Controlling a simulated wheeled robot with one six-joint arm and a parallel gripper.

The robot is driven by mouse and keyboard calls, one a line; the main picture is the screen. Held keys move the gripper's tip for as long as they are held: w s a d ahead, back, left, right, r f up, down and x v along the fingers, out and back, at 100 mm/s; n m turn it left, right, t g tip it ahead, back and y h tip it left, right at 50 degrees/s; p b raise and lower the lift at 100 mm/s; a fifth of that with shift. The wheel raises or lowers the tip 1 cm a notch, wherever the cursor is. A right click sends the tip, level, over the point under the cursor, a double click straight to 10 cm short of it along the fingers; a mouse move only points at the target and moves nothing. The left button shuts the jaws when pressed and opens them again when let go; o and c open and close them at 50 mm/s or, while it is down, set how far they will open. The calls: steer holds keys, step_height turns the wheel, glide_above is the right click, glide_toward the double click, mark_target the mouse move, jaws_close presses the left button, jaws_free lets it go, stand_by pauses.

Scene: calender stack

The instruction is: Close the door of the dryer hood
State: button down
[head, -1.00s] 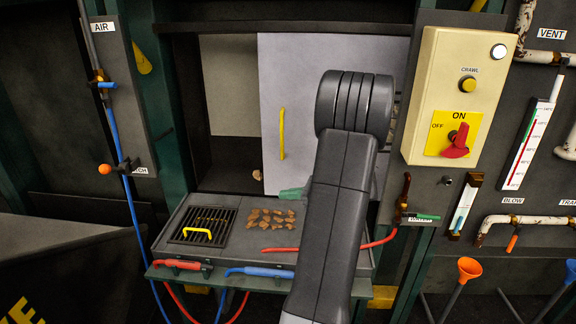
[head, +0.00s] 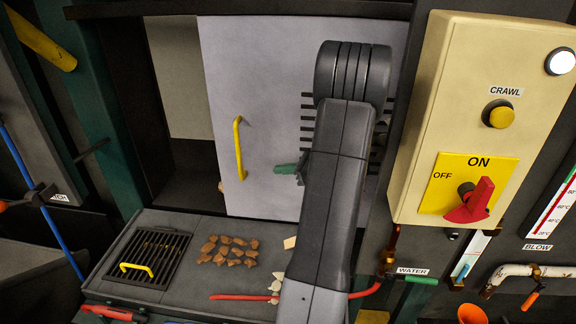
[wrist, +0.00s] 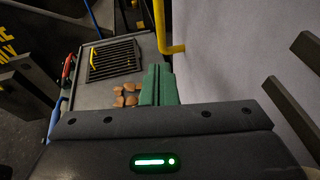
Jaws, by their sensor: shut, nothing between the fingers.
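The dryer hood's door (head: 255,60) is a pale grey panel with an upright yellow bar handle (head: 238,150). Left of its edge, the hood opening (head: 180,80) stands uncovered, with a dark frame and a pale back wall. My gripper (head: 287,168) has green fingers, closed together and empty, in front of the door to the right of the handle's lower end. In the wrist view the fingers (wrist: 158,84) point along the pale door surface (wrist: 225,50), and the handle (wrist: 167,30) lies beyond their tips. I cannot tell whether they touch the door. My arm hides the door's right part.
Below the door is a grey shelf (head: 190,300) with a black grate (head: 148,257), several brown pieces (head: 228,250) and a red hose. Dark bars (head: 307,115) show beside my arm. A cream control box (head: 440,120) with a red switch stands close on the right.

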steer(key=r+p+x, duration=0.1)
steer(key=p+x, duration=0.1)
steer(key=x, duration=0.8)
steer(key=shift+w+a, duration=0.15)
steer(key=shift+a, duration=0.15)
steer(key=shift+f, duration=0.1)
steer(key=w+a+b, duration=0.2)
steer(key=a, duration=3.1)
steer(key=shift+a, duration=0.35)
steer(key=shift+r, duration=0.25)
steer(key=f+b+v, duration=0.1)
steer(key=b+v, duration=0.2)
steer(key=v, duration=1.1)
steer(key=shift+d+f, duration=0.25)
steer(key=shift+f, duration=0.05)
